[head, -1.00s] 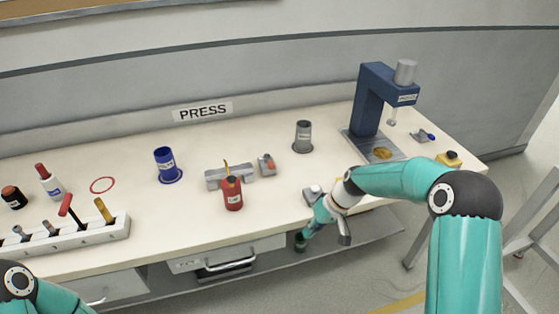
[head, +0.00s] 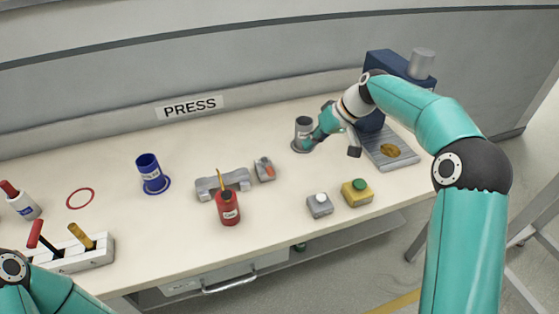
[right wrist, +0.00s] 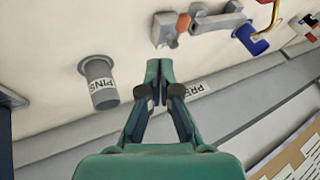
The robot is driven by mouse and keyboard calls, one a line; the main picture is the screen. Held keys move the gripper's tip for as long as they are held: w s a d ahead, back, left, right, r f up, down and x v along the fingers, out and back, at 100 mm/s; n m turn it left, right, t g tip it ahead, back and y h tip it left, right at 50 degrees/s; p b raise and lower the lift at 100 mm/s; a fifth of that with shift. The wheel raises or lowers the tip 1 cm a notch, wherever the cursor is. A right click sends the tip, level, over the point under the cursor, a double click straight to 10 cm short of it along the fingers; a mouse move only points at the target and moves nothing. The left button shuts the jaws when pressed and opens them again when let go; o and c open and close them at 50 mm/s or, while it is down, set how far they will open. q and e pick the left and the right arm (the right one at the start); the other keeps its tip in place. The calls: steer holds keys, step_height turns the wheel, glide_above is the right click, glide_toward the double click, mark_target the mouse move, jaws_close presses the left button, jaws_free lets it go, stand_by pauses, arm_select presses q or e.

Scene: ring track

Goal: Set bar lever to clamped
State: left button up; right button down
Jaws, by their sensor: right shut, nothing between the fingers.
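A small grey clamp block with an orange-red lever (head: 265,169) stands at the right end of a grey bracket bar (head: 222,182) mid-bench. I cannot tell whether this is the bar lever, or whether it is clamped. It also shows at the top of the right wrist view (right wrist: 172,29). My right gripper (head: 318,135) is shut and empty, to the right of the grey PINS cup (head: 302,133) in the head view, above the bench. Its shut fingertips show in the right wrist view (right wrist: 160,68), apart from the clamp block. My left gripper is out of view; only my left arm shows.
A red can (head: 228,208) stands in front of the bracket. A grey button box (head: 320,205) and a yellow box with green button (head: 357,193) sit at the front edge. The blue press (head: 380,63) is behind my right arm. A blue cup (head: 152,174) stands left.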

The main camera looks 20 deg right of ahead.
mark_target(268, 168)
steer(key=x, duration=0.3)
steer(key=p+x, duration=0.1)
steer(key=x, duration=0.2)
steer(key=d+x, duration=0.1)
steer(key=x, duration=0.2)
steer(key=shift+s+f+p, duration=0.15)
steer(key=shift+f+p, duration=0.2)
steer(key=shift+f, duration=0.1)
steer(key=a, duration=0.1)
steer(key=a+p, duration=0.1)
steer(key=a, duration=0.1)
steer(key=shift+a+f, duration=0.2)
steer(key=shift+f, duration=0.05)
steer(key=shift+a+f, duration=0.2)
steer(key=shift+a, duration=0.1)
